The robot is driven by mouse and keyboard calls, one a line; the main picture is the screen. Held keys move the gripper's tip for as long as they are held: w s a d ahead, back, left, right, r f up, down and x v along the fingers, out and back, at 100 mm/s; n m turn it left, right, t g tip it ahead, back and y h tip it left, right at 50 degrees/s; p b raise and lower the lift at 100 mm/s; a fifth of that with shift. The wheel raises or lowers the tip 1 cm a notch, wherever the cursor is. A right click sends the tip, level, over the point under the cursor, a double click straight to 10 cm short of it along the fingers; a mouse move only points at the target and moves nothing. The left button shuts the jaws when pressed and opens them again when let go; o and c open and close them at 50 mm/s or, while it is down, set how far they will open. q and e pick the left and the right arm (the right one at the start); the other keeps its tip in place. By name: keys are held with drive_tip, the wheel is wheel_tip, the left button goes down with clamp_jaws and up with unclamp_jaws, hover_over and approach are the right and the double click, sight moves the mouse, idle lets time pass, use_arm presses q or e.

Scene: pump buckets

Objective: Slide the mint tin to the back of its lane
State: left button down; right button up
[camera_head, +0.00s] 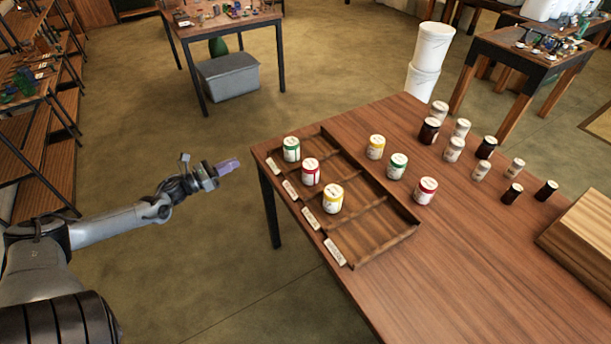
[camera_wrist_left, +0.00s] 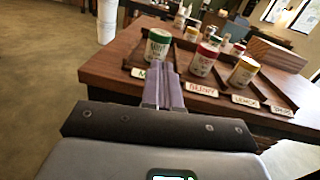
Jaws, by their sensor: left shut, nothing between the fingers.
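The mint tin, white with a green lid and band (camera_head: 291,149), stands upright in the first lane of the wooden tray (camera_head: 405,236), near that lane's label. It also shows in the left wrist view (camera_wrist_left: 158,46), just beyond my fingertips, its lower part partly hidden. My left gripper (camera_head: 236,163) is shut and empty, off the table's left edge, apart from the tin and on its label side. In the left wrist view its fingers (camera_wrist_left: 166,75) point towards the tin and partly cover the mint label. My right gripper is not in view.
A red tin (camera_head: 311,171) and a yellow tin (camera_head: 333,198) stand in the neighbouring lanes; the fourth lane is empty. Yellow (camera_head: 376,147), green (camera_head: 397,167) and red (camera_head: 425,191) tins stand behind the tray. Several small jars and a wooden box (camera_head: 580,240) are farther right.

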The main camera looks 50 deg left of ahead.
use_arm(q)
wheel_tip(320, 180, down, 3)
drive_tip(key=w+m+h+b, duration=0.1)
drive_tip(key=w+m+b, duration=0.1)
drive_tip(key=w+b, duration=0.15)
drive_tip(key=b, duration=0.8)
approach(292, 150)
drive_tip(key=shift+w+a+f, duration=0.35)
drive_tip(key=shift+w+a, duration=0.2)
drive_tip(key=shift+w, duration=0.05)
drive_tip(key=shift+w+a+f, duration=0.35)
drive_tip(key=shift+w+a, duration=0.25)
drive_tip(key=shift+w, duration=0.05)
drive_tip(key=shift+w+d+b, duration=0.15)
drive_tip(key=shift+w+b, duration=0.35)
drive_tip(key=shift+w, duration=0.25)
drive_tip(key=shift+w+d+b, duration=0.15)
drive_tip(key=shift+w+b, duration=0.3)
drive_tip(key=shift+w, duration=0.3)
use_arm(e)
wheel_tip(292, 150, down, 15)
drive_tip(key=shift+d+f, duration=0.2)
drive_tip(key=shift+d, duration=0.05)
use_arm(q)
drive_tip(key=shift+r, duration=0.1)
